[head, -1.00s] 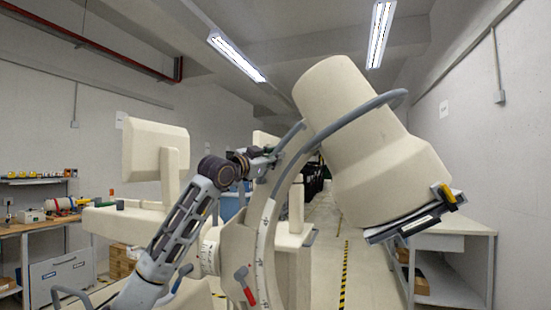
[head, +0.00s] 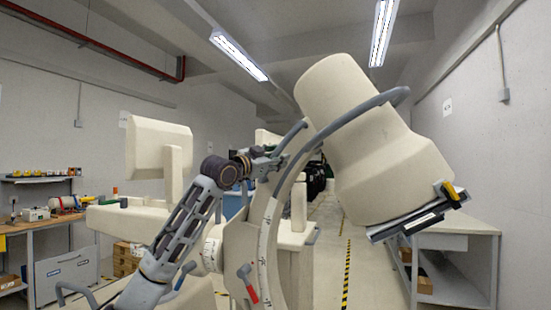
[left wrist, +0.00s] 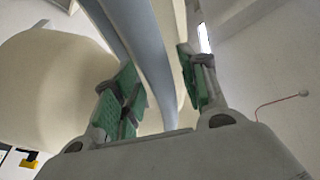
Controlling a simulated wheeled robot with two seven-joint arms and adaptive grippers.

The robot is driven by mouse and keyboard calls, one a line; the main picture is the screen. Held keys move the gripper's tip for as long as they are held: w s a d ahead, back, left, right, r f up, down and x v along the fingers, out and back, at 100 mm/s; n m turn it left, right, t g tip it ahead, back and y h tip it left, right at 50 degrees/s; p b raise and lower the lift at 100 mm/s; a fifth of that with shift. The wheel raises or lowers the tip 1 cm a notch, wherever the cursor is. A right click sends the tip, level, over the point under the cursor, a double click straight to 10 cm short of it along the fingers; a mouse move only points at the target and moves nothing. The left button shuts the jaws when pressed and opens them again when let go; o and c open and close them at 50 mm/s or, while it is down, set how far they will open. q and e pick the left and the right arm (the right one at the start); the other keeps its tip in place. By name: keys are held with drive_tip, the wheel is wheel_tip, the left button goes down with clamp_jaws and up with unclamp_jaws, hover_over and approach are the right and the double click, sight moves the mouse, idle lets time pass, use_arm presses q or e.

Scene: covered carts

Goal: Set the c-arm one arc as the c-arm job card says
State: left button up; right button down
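The cream c-arm fills the middle of the head view. Its arc (head: 266,225) carries a pale scale strip with dark marks, too small to read. Its large cream head (head: 372,140) is tilted, with a grey handle rail (head: 372,103) around it. A lever with a red tip (head: 247,284) sits low on the arc mount. My left gripper (head: 268,162) is at the upper arc beside the grey rail. In the left wrist view, its green-padded fingers (left wrist: 160,95) stand apart with a grey bar (left wrist: 148,65) between them; a gap shows on the right. No job card is readable.
A workbench (head: 40,225) with small items stands at left. A white shelf table (head: 455,250) stands at right. A yellow-black floor stripe (head: 346,275) runs along the clear aisle. Small sheets hang on the walls, including one at right (head: 447,106).

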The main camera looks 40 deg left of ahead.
use_arm(q)
drive_tip(key=shift+r, duration=0.15)
drive_tip(key=shift+s+a, duration=0.1)
drive_tip(key=shift+s, duration=0.2)
drive_tip(key=shift+s, duration=0.25)
drive_tip(key=shift+v, duration=1.45)
drive_tip(key=shift+v, duration=0.95)
drive_tip(key=shift+s+f, duration=0.25)
drive_tip(key=shift+v, duration=2.75)
idle(0.5)
